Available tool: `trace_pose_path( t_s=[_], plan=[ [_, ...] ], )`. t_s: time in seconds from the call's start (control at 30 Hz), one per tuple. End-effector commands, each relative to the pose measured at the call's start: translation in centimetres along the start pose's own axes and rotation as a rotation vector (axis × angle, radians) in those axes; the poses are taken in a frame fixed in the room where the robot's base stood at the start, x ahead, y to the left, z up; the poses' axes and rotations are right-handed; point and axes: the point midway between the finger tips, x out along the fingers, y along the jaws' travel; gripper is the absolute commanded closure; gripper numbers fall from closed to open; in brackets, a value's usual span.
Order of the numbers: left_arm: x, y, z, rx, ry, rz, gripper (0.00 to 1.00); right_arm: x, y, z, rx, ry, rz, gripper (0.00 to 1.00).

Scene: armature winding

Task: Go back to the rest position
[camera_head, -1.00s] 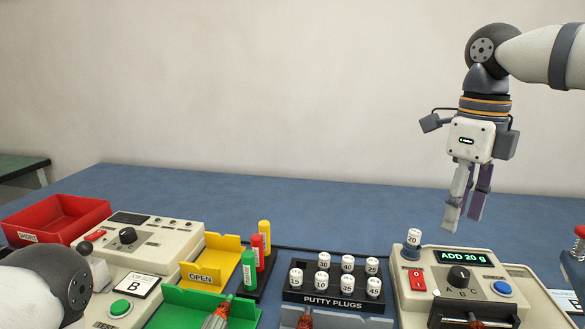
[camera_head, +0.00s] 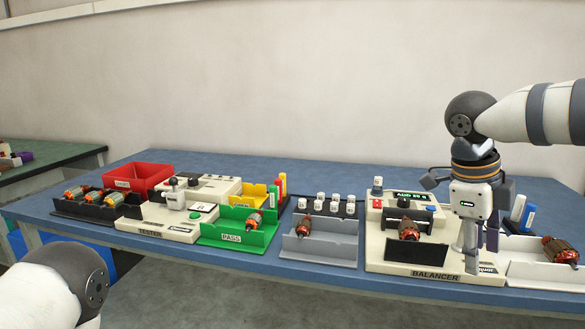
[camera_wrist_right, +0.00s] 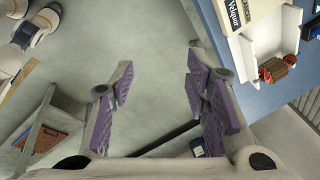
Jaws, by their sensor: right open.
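My right gripper (camera_head: 481,248) hangs pointing down at the right of the head view, in front of the balancer (camera_head: 432,276). Its two fingers are apart with nothing between them. In the right wrist view the open fingers (camera_wrist_right: 160,72) are over grey floor, with the bench edge to the right. In the head view, part of my left arm (camera_head: 62,287) shows at the bottom left; its gripper is out of the picture.
The blue bench (camera_head: 330,176) carries a red bin (camera_head: 150,177), a tester (camera_head: 152,229), a green PASS tray (camera_head: 222,236), a grey tray (camera_head: 330,250) and a white tray (camera_head: 525,268). Armatures lie in several trays. Grey floor (camera_head: 260,300) is clear in front.

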Motion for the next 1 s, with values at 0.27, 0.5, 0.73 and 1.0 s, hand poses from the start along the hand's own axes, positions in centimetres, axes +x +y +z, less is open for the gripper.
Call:
trace_pose_path(
  t_s=[0.27,0.5,0.73,1.0],
  plan=[
    [0.1,0.0,-0.1,0.000,0.002,0.000,0.60,19.0,4.5,1.7,-0.885,0.232,-0.507,0.57],
    [0.1,0.0,-0.1,0.000,0.002,0.000,0.60,29.5,21.4,-2.6,-1.768,-0.006,-0.399,0.57],
    [0.1,0.0,-0.1,0.000,0.003,0.000,0.60,31.0,34.9,-13.1,-2.251,-0.316,-0.058,0.57],
    [0.1,0.0,-0.1,0.000,0.003,0.000,0.60,30.0,38.7,-17.5,-2.376,-0.445,0.093,0.57]
  ],
)
